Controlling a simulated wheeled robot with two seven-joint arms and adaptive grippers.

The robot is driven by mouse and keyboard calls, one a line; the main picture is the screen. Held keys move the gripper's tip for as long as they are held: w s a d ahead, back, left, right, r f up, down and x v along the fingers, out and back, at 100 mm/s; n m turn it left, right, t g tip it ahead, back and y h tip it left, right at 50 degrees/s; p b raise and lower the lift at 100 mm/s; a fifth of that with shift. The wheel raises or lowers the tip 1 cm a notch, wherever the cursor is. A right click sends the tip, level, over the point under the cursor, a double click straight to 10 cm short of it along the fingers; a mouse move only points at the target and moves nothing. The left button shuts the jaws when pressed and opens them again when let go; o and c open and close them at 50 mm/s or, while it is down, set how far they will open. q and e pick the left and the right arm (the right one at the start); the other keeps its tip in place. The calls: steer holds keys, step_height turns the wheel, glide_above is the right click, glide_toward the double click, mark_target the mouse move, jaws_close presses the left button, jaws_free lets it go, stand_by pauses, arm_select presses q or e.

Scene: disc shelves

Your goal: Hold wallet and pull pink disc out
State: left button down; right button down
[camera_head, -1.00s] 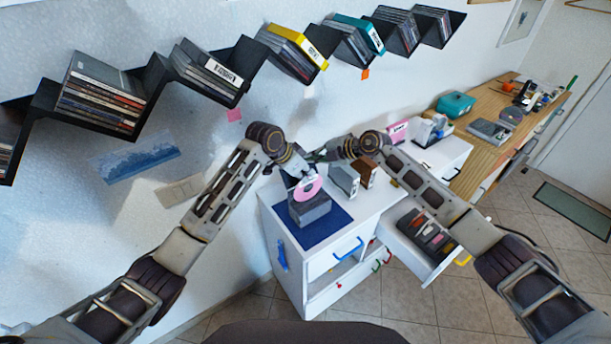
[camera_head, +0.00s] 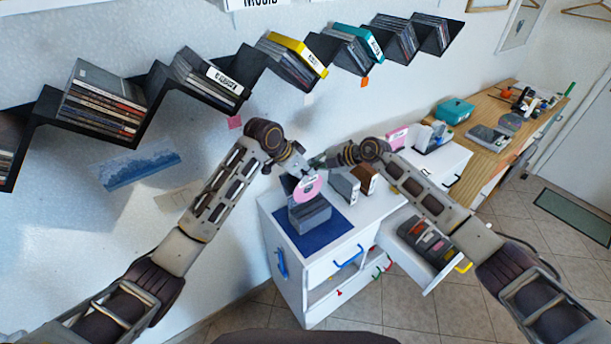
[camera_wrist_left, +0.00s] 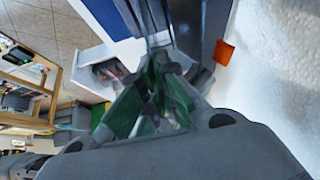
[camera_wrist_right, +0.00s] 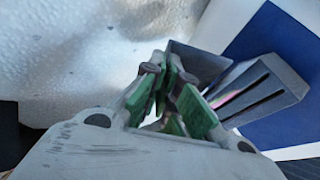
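A round pink disc (camera_head: 311,188) stands upright at the top of a grey block (camera_head: 311,215) on a blue mat. In the right wrist view the block (camera_wrist_right: 262,92) shows dark slots, with a pinkish sheen between them. A dark panel, possibly the wallet (camera_wrist_right: 196,62), stands beside it. My left gripper (camera_head: 300,172) is just behind the disc; in the left wrist view its green fingers (camera_wrist_left: 155,65) converge beside dark upright panels. My right gripper (camera_wrist_right: 165,75) has its fingertips close together near the dark panel. What lies between either pair of fingertips is unclear.
The mat (camera_head: 290,238) lies on a white cabinet. Grey and brown upright boxes (camera_head: 345,187) stand right of the block. An open drawer (camera_head: 405,255) holds several cases. A black zigzag shelf (camera_head: 150,95) hangs on the wall. A wooden desk (camera_head: 490,150) stands at the right.

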arm_select(q)
steer(key=shift+r, duration=0.35)
arm_select(e)
steer(key=c, duration=1.6)
jaws_free()
steer(key=shift+o, duration=0.2)
steer(key=shift+f, duration=0.1)
arm_select(q)
steer(key=shift+r, duration=0.1)
steer(key=shift+w, duration=0.1)
arm_select(e)
steer(key=v, duration=1.2)
arm_select(q)
steer(key=shift+d, duration=0.1)
